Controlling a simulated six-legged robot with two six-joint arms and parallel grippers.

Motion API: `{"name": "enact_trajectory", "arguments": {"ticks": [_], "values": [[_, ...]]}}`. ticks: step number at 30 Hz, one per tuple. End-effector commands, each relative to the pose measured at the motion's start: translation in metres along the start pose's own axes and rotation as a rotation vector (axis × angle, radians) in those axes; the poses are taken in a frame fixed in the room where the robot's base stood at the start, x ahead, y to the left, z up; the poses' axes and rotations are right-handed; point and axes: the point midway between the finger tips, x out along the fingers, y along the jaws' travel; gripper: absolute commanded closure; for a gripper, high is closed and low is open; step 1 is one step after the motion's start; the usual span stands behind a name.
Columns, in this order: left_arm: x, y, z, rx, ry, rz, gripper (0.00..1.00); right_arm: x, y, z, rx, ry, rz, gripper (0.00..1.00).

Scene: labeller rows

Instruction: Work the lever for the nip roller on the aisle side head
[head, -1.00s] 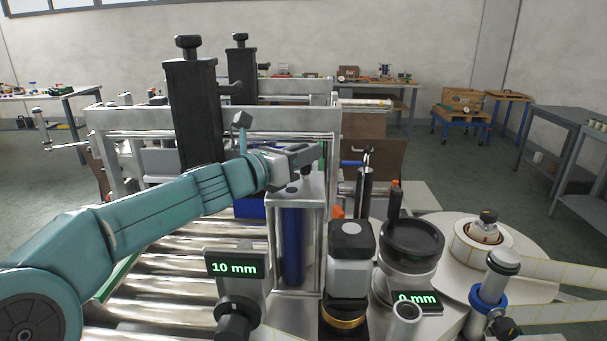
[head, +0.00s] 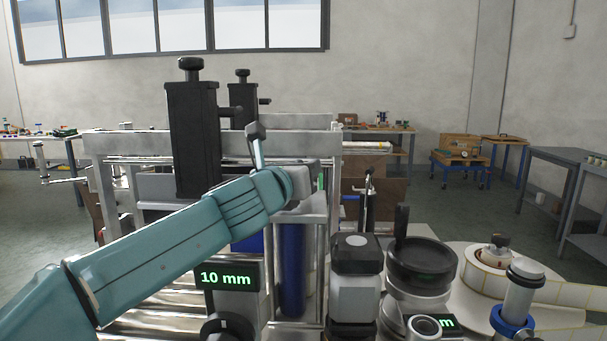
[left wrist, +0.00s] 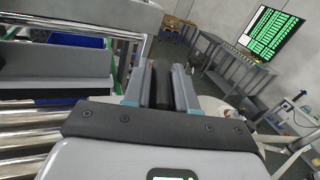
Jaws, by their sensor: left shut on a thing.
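My left gripper (head: 310,182) reaches over the machine frame in the head view, its fingers largely hidden behind its own wrist. In the left wrist view, its two fingers (left wrist: 159,72) are closed around a dark, rounded handle (left wrist: 160,88). The handle's lower end and mounting are hidden, so I cannot tell which way the lever stands. In the head view the handle is hidden behind my gripper. A separate thin dark upright post (head: 368,200) stands to the right of the gripper. My right gripper is not in view.
A display reading 10 mm (head: 227,278), a blue roller (head: 292,270), a grey-and-black unit (head: 355,280) and a round black knob (head: 421,262) stand close below the arm. A label reel (head: 470,285) is at right. Tall black columns (head: 193,140) rise behind the arm.

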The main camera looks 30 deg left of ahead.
Motion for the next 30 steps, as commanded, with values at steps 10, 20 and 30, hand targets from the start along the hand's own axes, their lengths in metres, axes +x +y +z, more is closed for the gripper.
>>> {"name": "enact_trajectory", "arguments": {"ticks": [10, 20, 30], "values": [[0.002, -0.002, -0.008, -0.005, 0.015, -0.002, 0.71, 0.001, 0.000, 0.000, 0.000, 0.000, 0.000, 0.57], [0.001, -0.001, -0.004, -0.002, 0.008, -0.001, 0.52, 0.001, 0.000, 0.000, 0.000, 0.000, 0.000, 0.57], [-0.054, -0.001, -0.003, -0.002, 0.005, -0.002, 0.52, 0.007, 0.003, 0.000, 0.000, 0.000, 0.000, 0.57]]}}
